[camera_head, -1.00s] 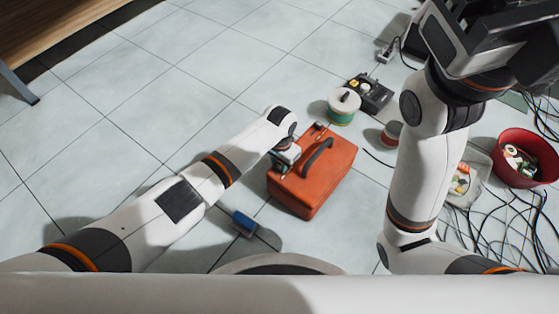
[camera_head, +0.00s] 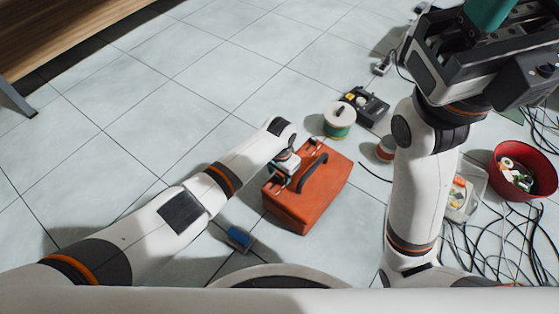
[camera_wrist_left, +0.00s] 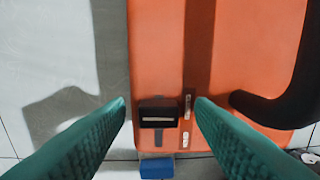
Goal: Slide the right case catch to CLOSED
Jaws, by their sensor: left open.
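The orange-red case (camera_head: 308,205) stands on the tiled floor with a dark handle (camera_head: 319,172) on top. My left gripper (camera_wrist_left: 162,103) is above the case, beside the handle. Its two green fingers are apart and nothing is gripped. In the left wrist view a small black catch (camera_wrist_left: 157,106) with a pale bar lies between the fingertips, near the case edge. A small metal strip (camera_wrist_left: 187,104) is beside it. I cannot read any marking on the catch, nor tell its position. My right gripper (camera_head: 488,14) is partly in view at top right, away from the case; its jaws do not show clearly.
A blue block (camera_head: 240,238) lies on the floor by the case. A cable spool (camera_head: 338,120) and a black device (camera_head: 366,105) stand behind it. A red bowl (camera_head: 524,170), a clear tray (camera_head: 466,191) and loose cables are at right. Floor at left is clear.

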